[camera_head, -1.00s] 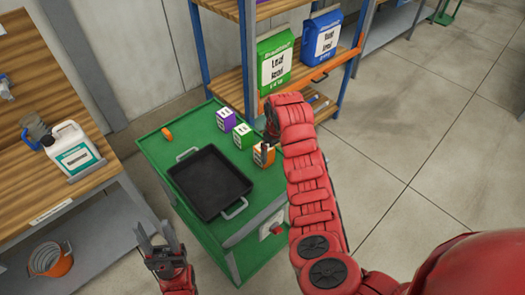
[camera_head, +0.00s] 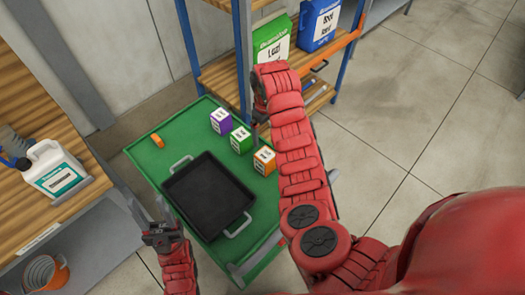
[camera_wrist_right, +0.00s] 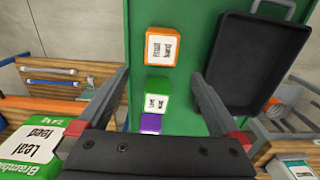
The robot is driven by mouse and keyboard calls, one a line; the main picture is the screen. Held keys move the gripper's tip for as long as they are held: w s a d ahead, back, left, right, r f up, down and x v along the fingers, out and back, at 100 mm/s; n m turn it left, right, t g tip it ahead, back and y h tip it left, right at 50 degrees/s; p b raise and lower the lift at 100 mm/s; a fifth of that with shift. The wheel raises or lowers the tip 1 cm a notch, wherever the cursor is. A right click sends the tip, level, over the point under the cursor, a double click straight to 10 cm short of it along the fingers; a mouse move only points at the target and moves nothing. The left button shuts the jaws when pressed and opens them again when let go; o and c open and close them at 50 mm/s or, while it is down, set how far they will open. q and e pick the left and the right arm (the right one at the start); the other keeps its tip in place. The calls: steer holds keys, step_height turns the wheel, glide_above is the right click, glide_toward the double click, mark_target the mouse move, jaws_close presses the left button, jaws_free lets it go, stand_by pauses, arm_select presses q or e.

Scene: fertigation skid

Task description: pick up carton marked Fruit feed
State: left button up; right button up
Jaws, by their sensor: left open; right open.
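The orange carton (camera_head: 264,160) stands upright on the green cart top (camera_head: 150,165), right of the black tray. In the right wrist view its white label (camera_wrist_right: 160,47) appears upside down and seems to read Fruit feed. A green carton (camera_head: 241,139) and a purple carton (camera_head: 221,121) stand beside it in a row. My right gripper (camera_wrist_right: 162,75) is open and empty above the cartons, its fingers on either side of the row; in the head view my arm largely hides it. My left gripper (camera_head: 147,206) is open and empty by the cart's left front edge.
The black tray (camera_head: 207,195) with handles fills the cart's middle. An orange object (camera_head: 157,141) lies at the back left. The shelf rack (camera_head: 215,80) holds a green bag (camera_head: 271,42) and a blue bag (camera_head: 320,22). A white jug (camera_head: 52,170) stands on the left bench.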

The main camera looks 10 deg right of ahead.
mark_target(265, 154)
steer(key=f+b, duration=0.1)
steer(key=f, duration=0.1)
steer(key=f+b, duration=0.2)
steer(key=f, duration=0.1)
steer(key=f+b, duration=0.2)
steer(key=f, duration=0.1)
steer(key=shift+s, duration=0.4)
steer(key=shift+w+f+p, duration=0.25)
steer(key=shift+f+p, duration=0.45)
steer(key=shift+f, duration=0.85)
steer(key=shift+s+f, duration=0.2)
step_height(265, 154, down, 2)
steer(key=shift+w+p, duration=0.15)
steer(key=shift+p, duration=0.95)
steer(key=shift+f, duration=0.35)
step_height(265, 154, down, 2)
steer(key=shift+f, duration=0.3)
steer(key=shift+c, duration=0.3)
